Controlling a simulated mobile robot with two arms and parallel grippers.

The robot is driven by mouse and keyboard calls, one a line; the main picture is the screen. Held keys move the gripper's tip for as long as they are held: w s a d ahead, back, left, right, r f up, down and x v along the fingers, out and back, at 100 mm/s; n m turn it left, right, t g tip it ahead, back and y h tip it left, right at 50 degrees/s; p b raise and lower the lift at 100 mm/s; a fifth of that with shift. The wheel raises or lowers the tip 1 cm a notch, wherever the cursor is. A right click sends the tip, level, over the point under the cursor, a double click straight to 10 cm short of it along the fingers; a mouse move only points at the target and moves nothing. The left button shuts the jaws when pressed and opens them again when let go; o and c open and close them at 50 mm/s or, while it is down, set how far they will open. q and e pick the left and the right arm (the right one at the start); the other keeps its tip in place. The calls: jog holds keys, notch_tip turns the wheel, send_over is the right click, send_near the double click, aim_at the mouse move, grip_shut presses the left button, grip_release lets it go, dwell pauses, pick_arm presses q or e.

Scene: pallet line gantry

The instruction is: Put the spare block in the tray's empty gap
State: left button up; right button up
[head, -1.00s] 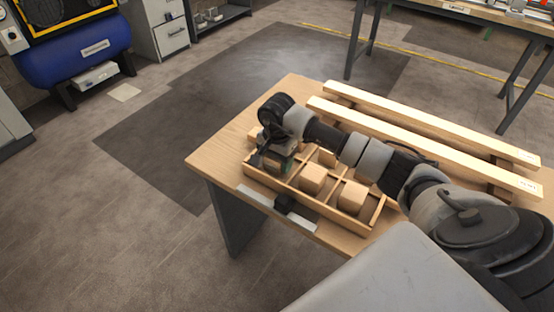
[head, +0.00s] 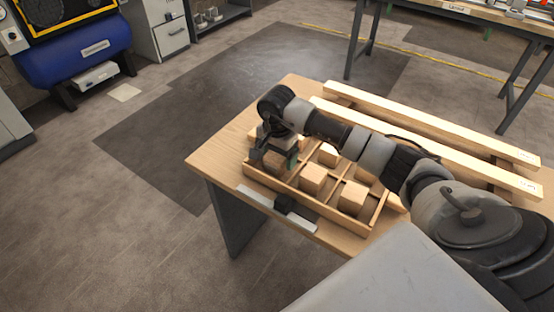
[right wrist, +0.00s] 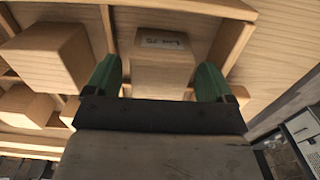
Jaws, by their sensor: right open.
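A wooden tray (head: 338,216) with divided compartments lies on the table, several light wooden blocks in it. My right gripper (head: 274,166) hangs over the tray's left end, pointing down, open. In the right wrist view, a block with small dark marking (right wrist: 163,62) shows between its green fingertips (right wrist: 158,82), with clear space on both sides. Tray walls show around that block. A front-row block (head: 312,178) and another block (head: 353,196) sit in compartments farther right. I cannot tell which block is the spare. The arm hides part of the back row. My left gripper is out of view.
Two long pale beams (head: 420,136) lie behind the tray, close to my right arm. A pale strip (head: 262,200) with a black piece (head: 287,204) runs along the front edge of the table (head: 226,150). The table's left end is bare.

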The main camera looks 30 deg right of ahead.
aim_at(277, 155)
notch_tip(277, 155, up, 10)
dwell(0.3)
jog(key=shift+d, duration=0.1)
